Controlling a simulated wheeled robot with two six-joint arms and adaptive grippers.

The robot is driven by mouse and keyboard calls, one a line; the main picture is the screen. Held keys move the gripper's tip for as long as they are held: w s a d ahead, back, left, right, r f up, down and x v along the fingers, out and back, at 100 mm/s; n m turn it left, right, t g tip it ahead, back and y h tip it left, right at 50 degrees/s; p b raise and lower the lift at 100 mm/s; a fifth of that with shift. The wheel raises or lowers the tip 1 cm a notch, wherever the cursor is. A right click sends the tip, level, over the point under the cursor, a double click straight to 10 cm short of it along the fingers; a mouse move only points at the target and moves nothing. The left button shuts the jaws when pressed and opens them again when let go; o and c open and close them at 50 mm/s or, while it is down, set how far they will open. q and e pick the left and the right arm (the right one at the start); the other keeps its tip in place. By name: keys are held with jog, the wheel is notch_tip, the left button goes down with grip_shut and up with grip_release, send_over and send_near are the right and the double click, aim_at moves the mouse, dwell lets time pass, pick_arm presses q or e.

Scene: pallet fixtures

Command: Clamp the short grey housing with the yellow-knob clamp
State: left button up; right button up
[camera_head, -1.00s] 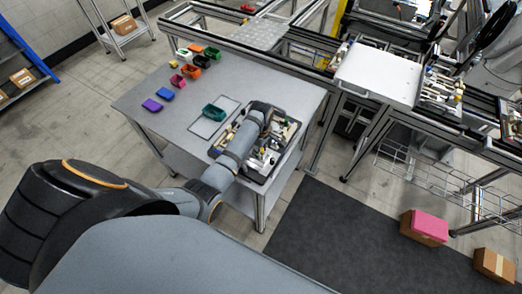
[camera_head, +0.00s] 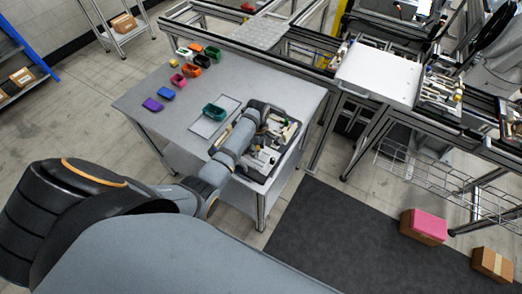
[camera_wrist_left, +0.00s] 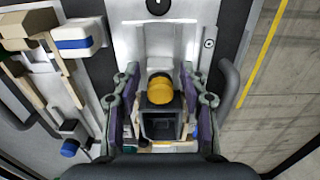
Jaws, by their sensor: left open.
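In the left wrist view, the yellow knob (camera_wrist_left: 160,90) of the clamp sits on a dark block (camera_wrist_left: 161,124), between the fingers of my left gripper (camera_wrist_left: 161,78). The fingers are open, one on each side of the knob, with a gap on both sides. A light grey metal part (camera_wrist_left: 158,42) lies just beyond the knob; I cannot tell whether it is the short grey housing. In the head view, my left arm reaches over the pallet (camera_head: 258,177) on the table and hides its middle and my gripper. My right gripper is not in view.
In the wrist view, a blue-and-white part (camera_wrist_left: 80,38) and beige parts crowd the left. A dark handle (camera_wrist_left: 229,88) stands close to the right finger. On the table (camera_head: 160,125), a green bin (camera_head: 214,112) and several small coloured bins stand left of the pallet.

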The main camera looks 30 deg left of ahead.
pick_arm(q)
jog(key=shift+r+p, duration=0.8)
jog(key=shift+r, duration=3.2)
